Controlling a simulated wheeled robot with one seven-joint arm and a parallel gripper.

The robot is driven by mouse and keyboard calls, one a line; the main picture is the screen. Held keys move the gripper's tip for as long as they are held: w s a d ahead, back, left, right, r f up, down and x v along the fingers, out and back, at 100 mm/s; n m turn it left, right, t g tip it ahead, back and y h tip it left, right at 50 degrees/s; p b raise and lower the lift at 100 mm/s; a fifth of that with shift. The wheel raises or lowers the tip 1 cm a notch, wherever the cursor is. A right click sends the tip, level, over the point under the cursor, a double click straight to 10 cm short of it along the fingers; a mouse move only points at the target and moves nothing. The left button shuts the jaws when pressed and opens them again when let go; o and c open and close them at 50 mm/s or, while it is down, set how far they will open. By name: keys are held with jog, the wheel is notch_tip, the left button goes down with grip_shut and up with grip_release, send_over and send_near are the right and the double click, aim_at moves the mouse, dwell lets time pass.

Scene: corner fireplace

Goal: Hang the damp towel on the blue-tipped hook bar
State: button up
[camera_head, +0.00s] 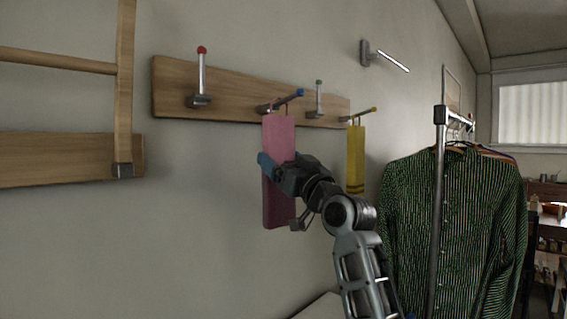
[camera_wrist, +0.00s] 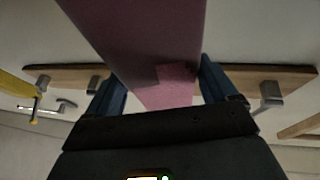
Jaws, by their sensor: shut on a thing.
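The pink towel (camera_head: 278,135) hangs upright in front of the wall rack, its top at the blue-tipped hook bar (camera_head: 290,99). Thin loops at its top edge meet the bar; I cannot tell whether they are around it or just in front of it. My gripper (camera_head: 272,168) is shut on the towel at about mid-height, coming from the right. In the wrist view the towel (camera_wrist: 140,35) rises between the two blue fingers of my gripper (camera_wrist: 163,85), and the blue-tipped bar is hidden behind it.
The wooden rack board (camera_head: 235,85) also bears a red-tipped hook (camera_head: 201,70), a green-tipped hook (camera_head: 319,98) and a yellow-tipped hook (camera_head: 368,112) with a yellow towel (camera_head: 356,160). A clothes rail with a green striped shirt (camera_head: 450,220) stands at right. A wooden ladder-like frame (camera_head: 125,80) is at left.

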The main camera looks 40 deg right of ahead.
jog(key=o, duration=1)
jog(key=shift+c, duration=0.2)
jog(key=shift+s, duration=0.1)
